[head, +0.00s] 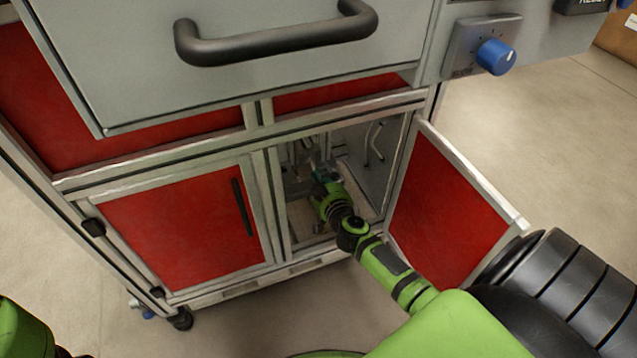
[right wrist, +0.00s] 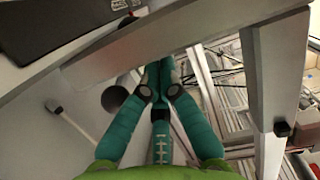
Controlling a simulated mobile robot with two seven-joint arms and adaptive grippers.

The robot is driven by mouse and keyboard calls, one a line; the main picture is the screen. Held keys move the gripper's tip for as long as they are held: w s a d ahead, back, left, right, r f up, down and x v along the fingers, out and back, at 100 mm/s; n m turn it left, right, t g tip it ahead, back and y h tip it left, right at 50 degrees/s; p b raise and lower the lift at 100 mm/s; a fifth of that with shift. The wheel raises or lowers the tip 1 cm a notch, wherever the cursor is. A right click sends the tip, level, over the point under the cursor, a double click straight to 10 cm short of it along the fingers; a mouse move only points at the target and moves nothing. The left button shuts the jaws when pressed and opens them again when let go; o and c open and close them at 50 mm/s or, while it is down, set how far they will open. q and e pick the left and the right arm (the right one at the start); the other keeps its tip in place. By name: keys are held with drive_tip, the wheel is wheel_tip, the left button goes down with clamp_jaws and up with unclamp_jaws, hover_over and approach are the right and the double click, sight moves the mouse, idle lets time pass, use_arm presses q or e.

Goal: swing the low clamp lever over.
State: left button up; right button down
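My right gripper (head: 318,172) reaches through the open lower right doorway into the cabinet. In the right wrist view its teal fingers (right wrist: 160,75) come together at the tips, under a grey beam. I see nothing clearly held between them. Small grey metal fittings (head: 306,150) lie just beyond the gripper in the head view; whether one is the low clamp lever, I cannot tell. A thin rod with a dark tip (right wrist: 54,107) shows left of the fingers in the wrist view. Only a green part of my left arm shows at lower left; its gripper is out of view.
The red door (head: 445,215) stands open to the right of my forearm. A closed red door (head: 185,225) is left of the opening. A drawer with a black handle (head: 280,38) and a blue knob (head: 496,57) are above. A curved rod (head: 374,142) is inside, right of the gripper.

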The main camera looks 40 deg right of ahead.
drive_tip(key=shift+f, duration=0.1)
idle(0.3)
drive_tip(key=shift+w+f, duration=0.15)
drive_tip(key=shift+f, duration=0.45)
drive_tip(key=shift+w+f, duration=0.15)
drive_tip(key=shift+f, duration=0.4)
